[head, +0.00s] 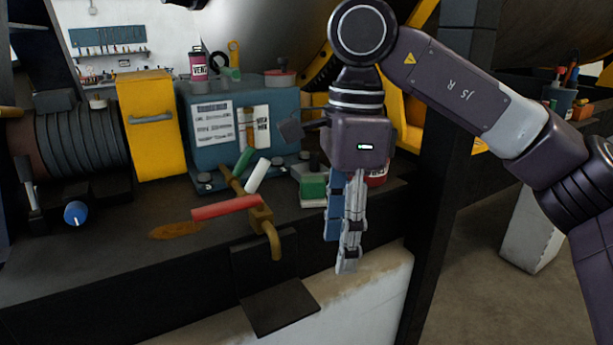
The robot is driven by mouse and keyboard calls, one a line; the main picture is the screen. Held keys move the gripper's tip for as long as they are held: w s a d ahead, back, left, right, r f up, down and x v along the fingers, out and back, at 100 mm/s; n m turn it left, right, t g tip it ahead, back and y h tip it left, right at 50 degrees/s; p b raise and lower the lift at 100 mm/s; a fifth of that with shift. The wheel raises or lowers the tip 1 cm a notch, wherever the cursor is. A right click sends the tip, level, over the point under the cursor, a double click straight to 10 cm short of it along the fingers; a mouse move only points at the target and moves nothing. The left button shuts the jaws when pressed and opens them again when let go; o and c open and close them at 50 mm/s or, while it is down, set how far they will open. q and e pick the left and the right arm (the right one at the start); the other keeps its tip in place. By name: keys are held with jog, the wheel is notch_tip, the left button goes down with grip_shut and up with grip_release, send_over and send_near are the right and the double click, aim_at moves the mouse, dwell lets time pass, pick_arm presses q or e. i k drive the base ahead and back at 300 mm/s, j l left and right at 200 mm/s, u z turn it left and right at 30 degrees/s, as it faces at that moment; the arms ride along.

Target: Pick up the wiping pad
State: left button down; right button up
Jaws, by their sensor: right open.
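My right gripper (341,250) hangs fingers down just to the right of the block and nearer to the camera, in front of the bench edge. It is open, seen nearly edge-on, with nothing between its fingers. It does not appear to touch the block. My left gripper is out of the picture.
A valve with a red handle (227,208) stands at the bench front, beside a brown stain (174,231). Behind are a yellow housing (152,145) and a teal box (190,125). A red can (378,174) is partly hidden behind my right gripper. The front-left bench top is clear.

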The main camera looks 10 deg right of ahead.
aim_at(312, 193)
jog(key=i, duration=0.95)
